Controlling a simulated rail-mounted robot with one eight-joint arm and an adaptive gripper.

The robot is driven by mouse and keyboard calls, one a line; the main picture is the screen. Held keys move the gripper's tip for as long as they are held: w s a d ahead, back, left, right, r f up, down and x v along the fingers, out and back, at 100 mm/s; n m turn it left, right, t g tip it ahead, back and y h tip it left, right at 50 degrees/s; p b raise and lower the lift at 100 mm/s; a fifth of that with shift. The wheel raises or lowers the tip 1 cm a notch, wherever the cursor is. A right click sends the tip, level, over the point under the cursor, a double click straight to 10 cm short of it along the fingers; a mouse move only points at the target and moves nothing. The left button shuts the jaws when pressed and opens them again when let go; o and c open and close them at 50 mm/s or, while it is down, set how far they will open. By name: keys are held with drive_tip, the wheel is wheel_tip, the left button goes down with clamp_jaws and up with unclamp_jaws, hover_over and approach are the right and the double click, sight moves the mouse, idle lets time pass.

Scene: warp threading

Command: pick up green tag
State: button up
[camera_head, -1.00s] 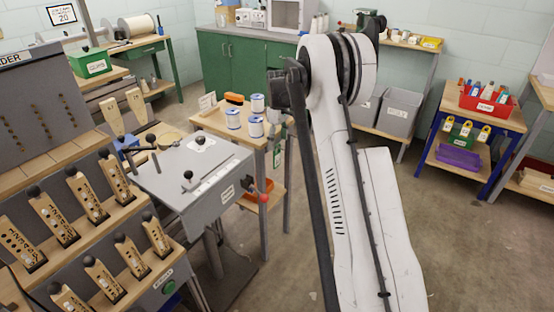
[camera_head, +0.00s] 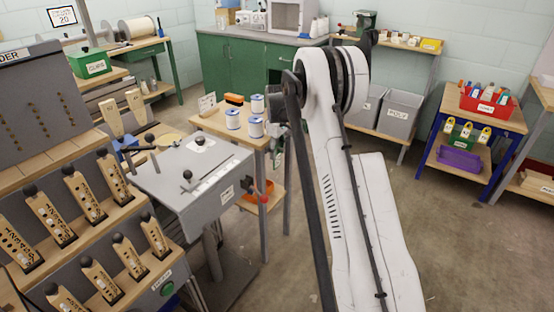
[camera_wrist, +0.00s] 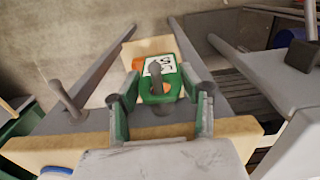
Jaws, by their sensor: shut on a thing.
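The green tag (camera_wrist: 172,80) is in the middle of the wrist view, with a white label carrying dark characters. My gripper (camera_wrist: 160,90) has one finger on each side of it and is shut on it. A grey peg (camera_wrist: 156,70) stands in front of the label and hides part of it; I cannot tell whether the tag still hangs on it. In the head view my arm covers most of the gripper, and the tag shows only as a small green patch at the wooden table's right side.
The wooden table (camera_head: 213,120) holds several white-and-blue spools (camera_head: 232,119). An orange bin (camera_head: 262,190) sits on its lower shelf. The grey stand (camera_head: 190,185) is just to its left. Open floor lies right of my arm, before the blue-legged table (camera_head: 497,121).

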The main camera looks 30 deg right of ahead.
drive_tip(key=shift+r, duration=0.4)
drive_tip(key=s+d+p, duration=0.1)
drive_tip(key=s+d, duration=0.3)
drive_tip(key=s, duration=0.4)
drive_tip(key=s+d+p, duration=0.1)
drive_tip(key=s+d, duration=0.3)
drive_tip(key=s, duration=0.4)
drive_tip(key=shift+r, duration=0.35)
